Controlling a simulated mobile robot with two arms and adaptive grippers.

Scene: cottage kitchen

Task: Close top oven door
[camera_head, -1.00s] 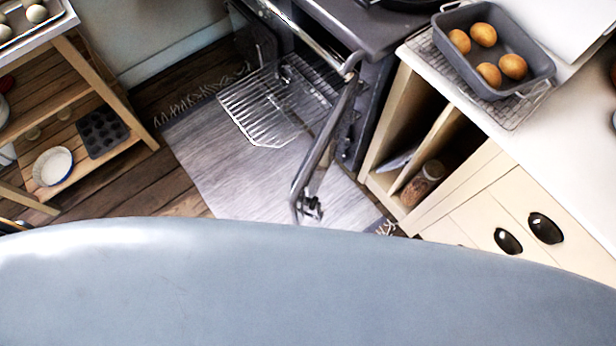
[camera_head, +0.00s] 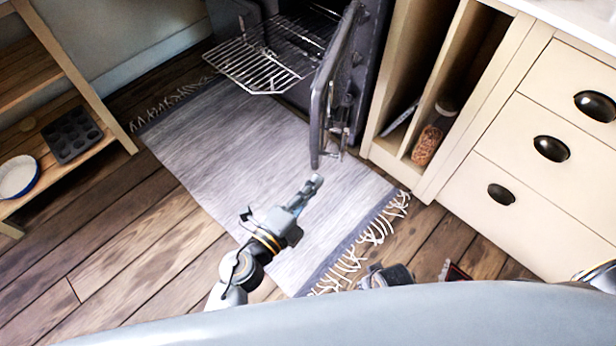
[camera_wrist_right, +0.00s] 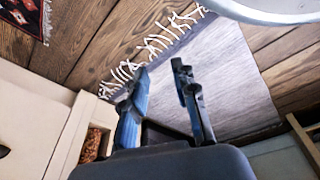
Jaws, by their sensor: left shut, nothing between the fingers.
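The dark oven door (camera_head: 334,88) stands swung open in the head view, seen nearly edge-on, with its metal handle side toward me. Behind it is the open oven, with a wire rack (camera_head: 252,66) sticking out over the rug. My left gripper (camera_head: 316,183) is shut and empty, just below the near end of the door in the picture; I see no contact. My right gripper (camera_wrist_right: 161,68) is open in the right wrist view, its two fingers apart with nothing between them. Whether this is the top door cannot be told, as the oven's upper part is out of frame.
A grey rug (camera_head: 225,140) with fringed ends lies on the wooden floor before the oven. Cream drawers (camera_head: 545,150) and an open cubby with a jar (camera_head: 427,146) stand to the right. A wooden shelf (camera_head: 75,65) stands at left, holding a muffin tin (camera_head: 72,136) and a bowl (camera_head: 18,177).

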